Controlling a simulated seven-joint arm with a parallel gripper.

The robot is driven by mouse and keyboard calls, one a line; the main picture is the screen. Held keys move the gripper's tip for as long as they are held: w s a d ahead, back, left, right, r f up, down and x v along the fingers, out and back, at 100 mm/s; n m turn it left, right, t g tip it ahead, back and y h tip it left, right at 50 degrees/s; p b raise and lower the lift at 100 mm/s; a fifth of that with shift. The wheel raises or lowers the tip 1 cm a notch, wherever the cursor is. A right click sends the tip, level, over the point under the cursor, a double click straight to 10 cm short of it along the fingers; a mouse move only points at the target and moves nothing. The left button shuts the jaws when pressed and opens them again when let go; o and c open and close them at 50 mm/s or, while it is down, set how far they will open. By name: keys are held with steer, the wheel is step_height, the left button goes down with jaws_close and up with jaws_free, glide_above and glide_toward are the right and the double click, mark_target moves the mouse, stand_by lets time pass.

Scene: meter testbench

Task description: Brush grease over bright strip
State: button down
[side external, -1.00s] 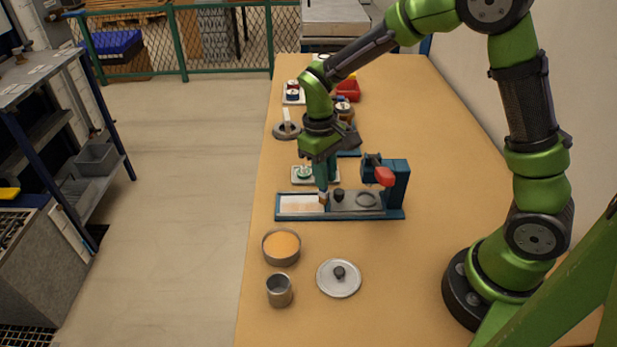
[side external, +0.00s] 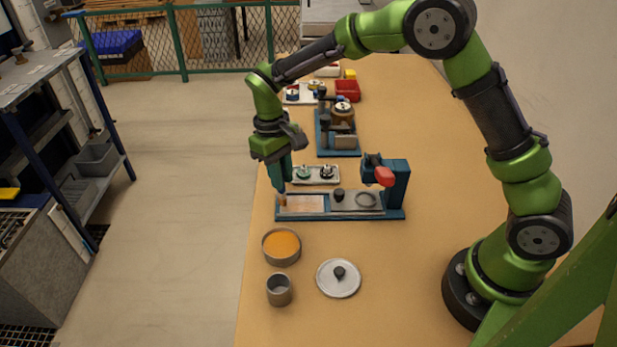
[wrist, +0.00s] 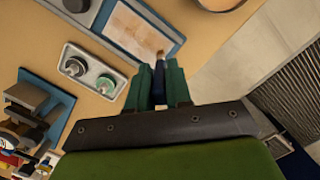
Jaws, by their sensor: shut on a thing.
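My gripper (side external: 281,180) is shut on a small brush (wrist: 159,62) with a dark handle and a brown tip. It also shows in the wrist view (wrist: 158,75). The brush tip is at the left end of the bright strip (side external: 305,204), low over it or touching; I cannot tell which. In the wrist view the strip (wrist: 138,28) has faint tan smears. The strip lies in a blue-edged fixture (side external: 345,217) with a red-handled clamp (side external: 383,176) at its right end. A round pan of orange grease (side external: 281,246) stands in front of the fixture.
A grey lid with a black knob (side external: 338,278) and a metal cup (side external: 279,290) are in front. A white tray (side external: 316,174) with small round parts is just behind the fixture. A blue stand (side external: 338,133) and a red bin (side external: 348,90) are farther back.

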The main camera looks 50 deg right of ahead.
steer(key=shift+w+a, duration=0.25)
steer(key=shift+w, duration=0.1)
steer(key=shift+s+d, duration=0.1)
steer(key=shift+d, duration=0.6)
steer(key=shift+s+d, duration=3.2)
steer(key=shift+s+r, duration=0.1)
steer(key=shift+r, duration=0.05)
step_height(320, 180, up, 8)
steer(key=shift+f, duration=0.2)
